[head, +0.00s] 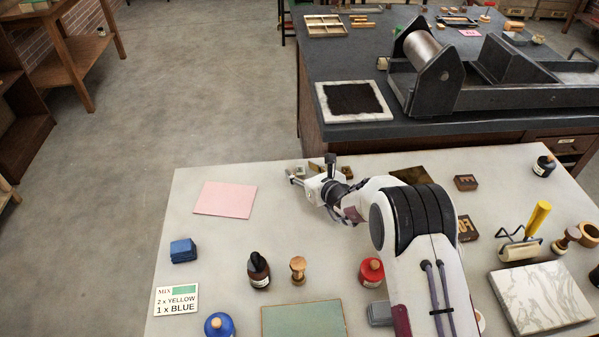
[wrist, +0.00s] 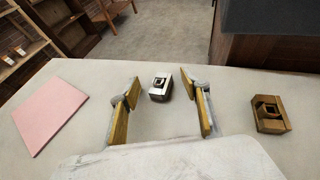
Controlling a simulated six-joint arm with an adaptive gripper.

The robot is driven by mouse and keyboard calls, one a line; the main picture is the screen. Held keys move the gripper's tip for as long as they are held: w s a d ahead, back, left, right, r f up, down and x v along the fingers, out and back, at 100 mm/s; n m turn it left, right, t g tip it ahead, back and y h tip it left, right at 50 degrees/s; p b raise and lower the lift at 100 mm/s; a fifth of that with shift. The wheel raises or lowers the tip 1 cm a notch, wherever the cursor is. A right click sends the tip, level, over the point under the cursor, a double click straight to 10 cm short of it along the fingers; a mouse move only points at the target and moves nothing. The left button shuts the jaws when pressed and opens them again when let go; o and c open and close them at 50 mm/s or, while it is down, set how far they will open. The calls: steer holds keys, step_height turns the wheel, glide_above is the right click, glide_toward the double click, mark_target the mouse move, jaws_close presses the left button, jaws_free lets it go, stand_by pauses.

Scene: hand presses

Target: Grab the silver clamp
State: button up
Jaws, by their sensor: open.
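The silver clamp (wrist: 160,87) is a small block with a square hole in its top. In the wrist view it rests on the pale table between and just beyond my fingertips. My gripper (wrist: 160,80) is open, with one finger on each side of the clamp's line and a gap on both sides. In the head view my gripper (head: 306,180) is low near the table's far edge, and a bit of the silver clamp (head: 298,171) shows beside the fingers. A similar brass-coloured clamp (wrist: 269,115) stands to the right of my right finger, apart from it.
A pink sheet (head: 225,199) lies to the left. The table's far edge is close behind the clamp, with floor beyond. A dark bottle (head: 258,270), a wooden stamp (head: 298,269) and a red bottle (head: 371,272) stand nearer the front. The table between the pink sheet and my gripper is clear.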

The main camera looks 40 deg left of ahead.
mark_target(303, 173)
jaws_close()
steer(key=shift+r, duration=0.2)
step_height(303, 173, up, 10)
steer(key=shift+f, duration=0.15)
stand_by(0.7)
stand_by(0.4)
